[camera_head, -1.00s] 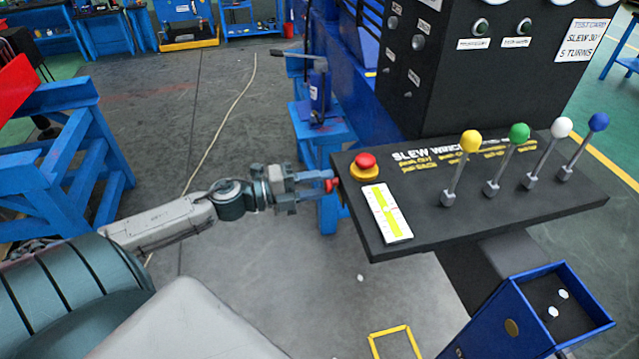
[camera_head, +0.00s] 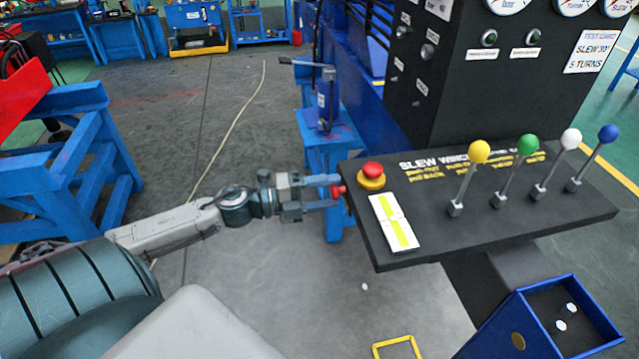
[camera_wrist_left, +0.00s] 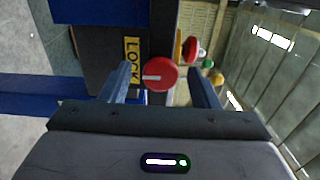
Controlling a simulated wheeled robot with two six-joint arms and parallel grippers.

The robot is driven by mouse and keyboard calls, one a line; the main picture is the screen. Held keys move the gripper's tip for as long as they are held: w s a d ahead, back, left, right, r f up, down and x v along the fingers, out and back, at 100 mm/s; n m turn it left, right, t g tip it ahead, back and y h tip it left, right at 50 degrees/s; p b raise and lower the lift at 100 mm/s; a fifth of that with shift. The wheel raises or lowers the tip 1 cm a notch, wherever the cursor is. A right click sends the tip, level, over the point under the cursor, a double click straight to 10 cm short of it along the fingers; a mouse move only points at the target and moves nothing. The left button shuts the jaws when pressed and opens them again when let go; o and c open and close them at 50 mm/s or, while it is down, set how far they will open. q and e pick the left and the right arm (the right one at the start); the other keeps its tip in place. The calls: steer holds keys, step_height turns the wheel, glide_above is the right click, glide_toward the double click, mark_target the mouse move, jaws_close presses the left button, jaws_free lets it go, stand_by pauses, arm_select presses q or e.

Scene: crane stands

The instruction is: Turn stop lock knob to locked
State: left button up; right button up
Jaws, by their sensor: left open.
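The stop lock knob is a small red knob (camera_head: 338,191) on the left edge of the black console (camera_head: 480,231). In the left wrist view the round red knob (camera_wrist_left: 160,76) carries a white pointer line lying about level, towards a yellow "LOCK" label (camera_wrist_left: 132,63). My left gripper (camera_head: 322,192) is open. Its fingers (camera_wrist_left: 164,85) stand on both sides of the knob in the left wrist view, with gaps visible at each side. Whether a finger touches the knob I cannot tell. My right gripper is not in view.
A red mushroom button (camera_head: 372,171) on a yellow base and several ball-topped levers (camera_head: 479,152) stand on the console. A blue stand (camera_head: 329,137) is behind the gripper. A blue box (camera_head: 540,325) is below right.

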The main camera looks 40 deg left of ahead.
arm_select(q)
steer(key=shift+s+a+p, duration=0.4)
steer(key=shift+s+p, duration=0.15)
steer(key=p+v, duration=0.3)
steer(key=v, duration=0.6)
steer(key=shift+s, duration=0.15)
steer(key=shift+a, duration=0.15)
stand_by(0.5)
